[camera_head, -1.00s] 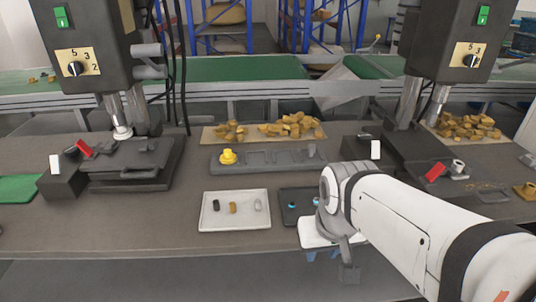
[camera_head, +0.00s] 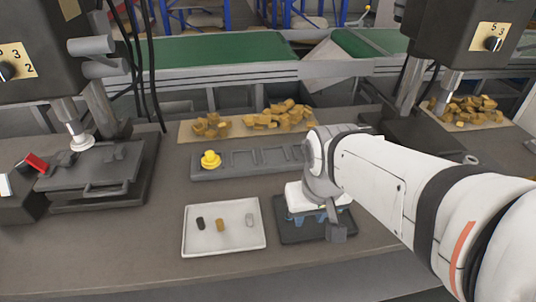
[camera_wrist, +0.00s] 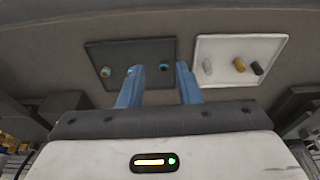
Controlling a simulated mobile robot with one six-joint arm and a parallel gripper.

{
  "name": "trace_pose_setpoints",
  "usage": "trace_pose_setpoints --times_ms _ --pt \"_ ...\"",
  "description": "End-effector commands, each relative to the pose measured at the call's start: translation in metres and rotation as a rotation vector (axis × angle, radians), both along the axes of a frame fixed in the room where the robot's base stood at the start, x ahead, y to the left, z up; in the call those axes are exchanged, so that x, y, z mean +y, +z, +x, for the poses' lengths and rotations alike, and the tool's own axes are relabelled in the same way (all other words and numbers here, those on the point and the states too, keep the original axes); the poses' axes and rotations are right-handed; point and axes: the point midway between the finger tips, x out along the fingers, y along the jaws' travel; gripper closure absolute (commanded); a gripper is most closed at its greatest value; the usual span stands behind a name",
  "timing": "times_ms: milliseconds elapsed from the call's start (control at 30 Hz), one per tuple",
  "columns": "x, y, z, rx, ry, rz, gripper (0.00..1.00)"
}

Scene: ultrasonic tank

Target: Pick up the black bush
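The black bush (camera_head: 200,223) lies in the white tray (camera_head: 224,252), at the left of a row of three small parts. In the wrist view the black bush (camera_wrist: 257,69) is near the right side of the white tray (camera_wrist: 241,38). My gripper (camera_wrist: 160,76) has two blue fingers held apart with nothing between them. In the head view my gripper (camera_head: 318,217) is over the dark tray, to the right of the white tray and apart from the bush. The arm partly hides the dark tray there.
A brass-coloured part (camera_head: 220,225) and a grey part (camera_head: 249,220) lie beside the bush. The dark tray (camera_wrist: 130,48) holds small blue-ringed parts. A grey fixture (camera_head: 225,171) with a yellow piece (camera_head: 210,159) stands behind the trays. A drill press vise (camera_head: 95,170) is at left.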

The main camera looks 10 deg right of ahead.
Motion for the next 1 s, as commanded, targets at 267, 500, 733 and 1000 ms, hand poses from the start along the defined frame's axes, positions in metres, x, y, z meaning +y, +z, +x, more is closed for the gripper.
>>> trace_pose_setpoints --times_ms 267,500,733,1000 --pt "0.004 -0.018 0.063 0.095 0.189 -0.031 0.69" --pt "0.007 -0.058 0.118 0.175 0.396 -0.049 0.69" --pt "0.009 -0.086 0.141 0.208 0.495 -0.053 0.69" --pt "0.009 -0.114 0.142 0.213 0.509 -0.053 0.69"
